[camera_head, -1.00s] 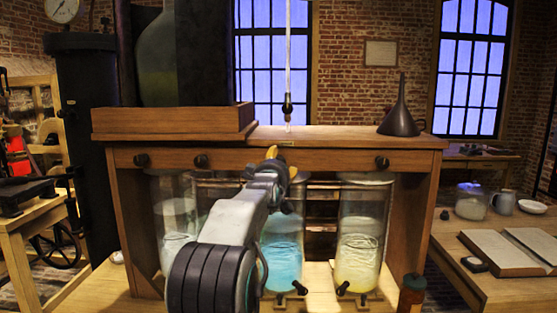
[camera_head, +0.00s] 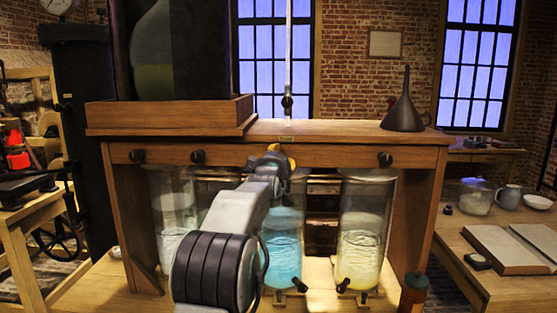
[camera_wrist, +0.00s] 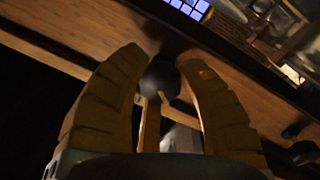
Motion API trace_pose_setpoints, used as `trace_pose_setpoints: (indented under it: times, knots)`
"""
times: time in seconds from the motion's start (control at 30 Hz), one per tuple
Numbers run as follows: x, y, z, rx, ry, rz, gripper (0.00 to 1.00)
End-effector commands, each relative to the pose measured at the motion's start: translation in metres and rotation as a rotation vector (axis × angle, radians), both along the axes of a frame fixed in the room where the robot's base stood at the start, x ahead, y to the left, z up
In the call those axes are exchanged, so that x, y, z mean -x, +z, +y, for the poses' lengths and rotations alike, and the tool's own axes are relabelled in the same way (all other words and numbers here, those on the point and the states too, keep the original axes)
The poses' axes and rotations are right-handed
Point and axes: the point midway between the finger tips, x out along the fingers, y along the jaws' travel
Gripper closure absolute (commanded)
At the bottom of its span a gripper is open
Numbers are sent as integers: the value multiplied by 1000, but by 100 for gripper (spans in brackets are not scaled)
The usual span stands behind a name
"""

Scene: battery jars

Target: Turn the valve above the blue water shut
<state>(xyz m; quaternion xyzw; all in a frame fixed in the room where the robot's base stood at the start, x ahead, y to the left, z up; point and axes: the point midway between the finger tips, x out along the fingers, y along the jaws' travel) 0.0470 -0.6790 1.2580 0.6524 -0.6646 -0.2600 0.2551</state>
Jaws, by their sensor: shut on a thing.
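The blue water (camera_head: 283,257) stands in a glass jar under the wooden frame, between a jar of pale clear liquid (camera_head: 175,240) and one of yellow liquid (camera_head: 358,255). My gripper (camera_head: 272,160) is at the frame's front beam, above the blue jar, and covers the valve there in the head view. In the wrist view, the dark round valve knob (camera_wrist: 160,75) sits between the two yellow fingers of my gripper (camera_wrist: 163,85), which are shut on it. How far the valve is turned cannot be told.
Other dark valve knobs sit on the beam (camera_head: 320,156), at left (camera_head: 198,157), far left (camera_head: 137,157) and right (camera_head: 385,160). Small dark taps (camera_head: 299,284) stick out below the jars. A dark funnel (camera_head: 403,105) stands on top at the right.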

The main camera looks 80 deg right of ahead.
Motion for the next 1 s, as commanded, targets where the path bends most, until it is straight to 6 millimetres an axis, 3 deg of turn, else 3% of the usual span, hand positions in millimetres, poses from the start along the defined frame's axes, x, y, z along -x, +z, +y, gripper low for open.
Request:
trace_pose_setpoints:
  times: [0.3, 0.67, 1.0]
  knots:
    - [1, 0, 0, 1, -1, 0, 98]
    - [1, -2, 0, -3, -1, -84, 98]
    - [0, 1, 0, -24, -6, -338, 98]
